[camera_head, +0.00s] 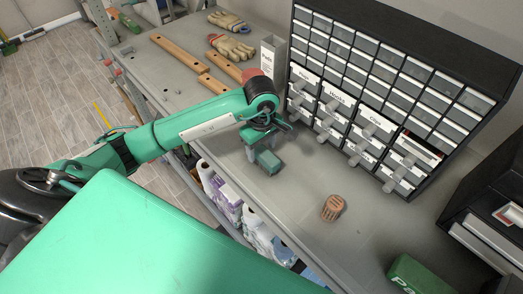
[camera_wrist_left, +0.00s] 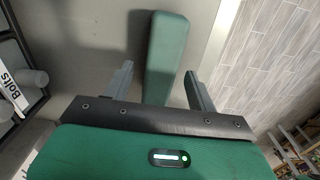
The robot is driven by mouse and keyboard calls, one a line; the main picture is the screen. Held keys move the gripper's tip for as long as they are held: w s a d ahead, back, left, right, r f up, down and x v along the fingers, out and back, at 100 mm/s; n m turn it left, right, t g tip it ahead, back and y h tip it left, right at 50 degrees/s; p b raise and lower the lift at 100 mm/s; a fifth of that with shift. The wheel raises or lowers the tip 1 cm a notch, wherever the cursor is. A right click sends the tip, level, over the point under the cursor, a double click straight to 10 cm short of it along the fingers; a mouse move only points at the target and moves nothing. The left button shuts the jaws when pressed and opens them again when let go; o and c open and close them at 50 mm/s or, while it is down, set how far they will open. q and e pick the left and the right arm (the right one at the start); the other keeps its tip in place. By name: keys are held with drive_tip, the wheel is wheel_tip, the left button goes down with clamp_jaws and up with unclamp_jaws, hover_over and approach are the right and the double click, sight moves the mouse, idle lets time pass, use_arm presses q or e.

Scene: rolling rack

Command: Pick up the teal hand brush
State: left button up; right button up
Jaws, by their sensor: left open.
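The teal hand brush (camera_head: 268,162) lies on the grey worktop near its front edge, in front of the drawer cabinet. In the left wrist view the brush (camera_wrist_left: 166,48) is a long green block between and beyond the two fingers. My left gripper (camera_head: 267,147) is above the brush, at its far end in the head view. In the left wrist view the left gripper (camera_wrist_left: 158,85) is open, with a gap on each side of the brush. The near end of the brush is hidden behind the gripper body there. My right gripper is not in view.
A black cabinet (camera_head: 395,75) of small labelled drawers stands close behind the gripper. A round brown object (camera_head: 333,207) and a green box (camera_head: 415,275) are to the right. Gloves (camera_head: 231,47) and wooden bars (camera_head: 180,57) lie farther back. Worktop between brush and round object is clear.

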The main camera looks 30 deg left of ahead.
sight(262, 149)
use_arm(q)
drive_tip(key=shift+f, duration=0.9)
drive_tip(key=c, duration=1.1)
drive_tip(key=shift+c, duration=0.2)
drive_tip(key=shift+r, duration=0.15)
drive_tip(key=shift+r, duration=0.4)
wheel_tip(262, 149, up, 7)
drive_tip(key=b, duration=0.3)
wheel_tip(262, 149, up, 12)
drive_tip(key=b, duration=0.1)
